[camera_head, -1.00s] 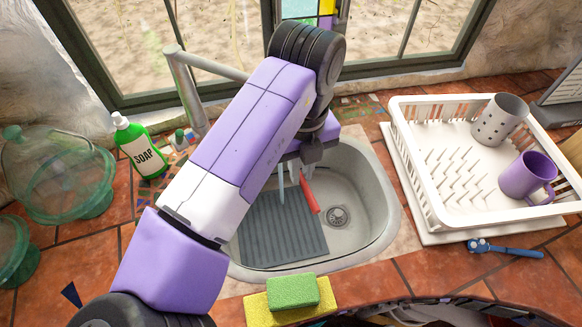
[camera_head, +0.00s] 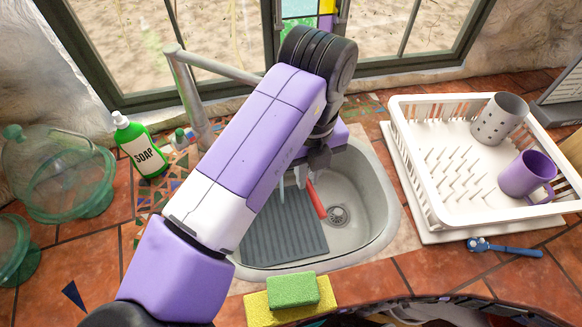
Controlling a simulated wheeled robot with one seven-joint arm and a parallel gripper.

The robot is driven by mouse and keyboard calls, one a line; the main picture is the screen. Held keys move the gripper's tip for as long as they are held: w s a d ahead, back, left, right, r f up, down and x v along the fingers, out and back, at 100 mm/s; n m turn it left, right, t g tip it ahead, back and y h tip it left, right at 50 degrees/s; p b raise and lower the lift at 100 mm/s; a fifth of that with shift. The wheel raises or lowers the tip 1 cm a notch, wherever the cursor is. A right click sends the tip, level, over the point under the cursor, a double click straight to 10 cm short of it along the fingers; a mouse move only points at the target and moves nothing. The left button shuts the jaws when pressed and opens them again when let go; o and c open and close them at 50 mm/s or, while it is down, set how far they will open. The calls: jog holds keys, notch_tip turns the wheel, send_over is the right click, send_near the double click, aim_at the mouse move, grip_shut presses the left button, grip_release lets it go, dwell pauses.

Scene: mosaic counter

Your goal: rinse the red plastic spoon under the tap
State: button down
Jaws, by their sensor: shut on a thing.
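My gripper (camera_head: 313,178) is over the sink (camera_head: 372,215), partly hidden by my purple arm. It is shut on the red plastic spoon (camera_head: 317,203), whose visible red part slants down inside the basin. The rest of the spoon is hidden. The grey tap (camera_head: 192,98) stands behind the sink at the left, and its spout runs right until my arm covers it. A thin pale blue streak, which looks like running water (camera_head: 281,190), shows left of the spoon. I see a gap between the streak and the visible red part.
A ribbed grey mat (camera_head: 285,240) lies in the sink, left of the drain (camera_head: 337,215). A white dish rack (camera_head: 430,190) stands right, a soap bottle (camera_head: 140,146) and glassware (camera_head: 80,185) left. Green and yellow sponges (camera_head: 293,291) lie at the front edge, a blue brush (camera_head: 505,249) right.

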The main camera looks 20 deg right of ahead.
jog(key=shift+r, duration=0.1)
jog(key=shift+s+d+r+p, duration=0.3)
jog(key=shift+s+r+p, duration=0.35)
jog(key=shift+s+r, duration=0.1)
jog(key=shift+s+d+r+p, duration=0.2)
jog(key=shift+s+r+p, duration=0.15)
jog(key=shift+s, duration=0.25)
jog(key=shift+s+d+r+p, duration=0.15)
jog(key=shift+s+r+p, duration=0.15)
jog(key=shift+s, duration=0.25)
